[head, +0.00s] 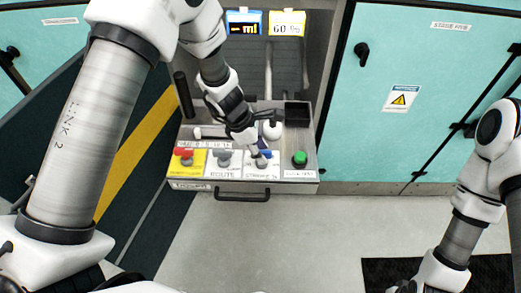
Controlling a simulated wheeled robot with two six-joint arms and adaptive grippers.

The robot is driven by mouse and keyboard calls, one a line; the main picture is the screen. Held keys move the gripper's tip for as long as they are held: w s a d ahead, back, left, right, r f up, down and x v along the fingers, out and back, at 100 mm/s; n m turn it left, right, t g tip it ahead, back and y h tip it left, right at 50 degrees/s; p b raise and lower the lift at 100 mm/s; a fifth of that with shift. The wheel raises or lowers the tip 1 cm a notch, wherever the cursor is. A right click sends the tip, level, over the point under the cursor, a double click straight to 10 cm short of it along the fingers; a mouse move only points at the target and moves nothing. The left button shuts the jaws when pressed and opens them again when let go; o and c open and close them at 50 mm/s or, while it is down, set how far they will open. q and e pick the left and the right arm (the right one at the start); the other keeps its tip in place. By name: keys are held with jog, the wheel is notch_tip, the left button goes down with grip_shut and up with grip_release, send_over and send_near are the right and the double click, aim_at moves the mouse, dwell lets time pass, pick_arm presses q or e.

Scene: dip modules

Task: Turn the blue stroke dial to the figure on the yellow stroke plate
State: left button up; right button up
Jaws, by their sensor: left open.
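The blue stroke dial (264,154) is on the front panel of the drawer-like console, above a white label whose small print is hard to read. My left gripper (257,153) is open and reaches down to the dial from above. Its fingers partly hide the dial, and I cannot tell whether they touch it or where its pointer stands. The yellow stroke plate (287,23) at the top appears to read 60 %. My right arm comes in at the right edge, but its gripper is not in view.
Left of the dial are a red knob (184,153) and a grey knob (222,155); a green button (299,158) is to its right. A blue display (243,22) stands beside the yellow plate. A drawer handle (242,194) is below. Teal cabinets (430,60) flank the console.

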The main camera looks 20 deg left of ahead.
pick_arm(q)
jog(key=shift+s+r, duration=0.25)
jog(key=shift+w+f, duration=0.1)
grip_shut()
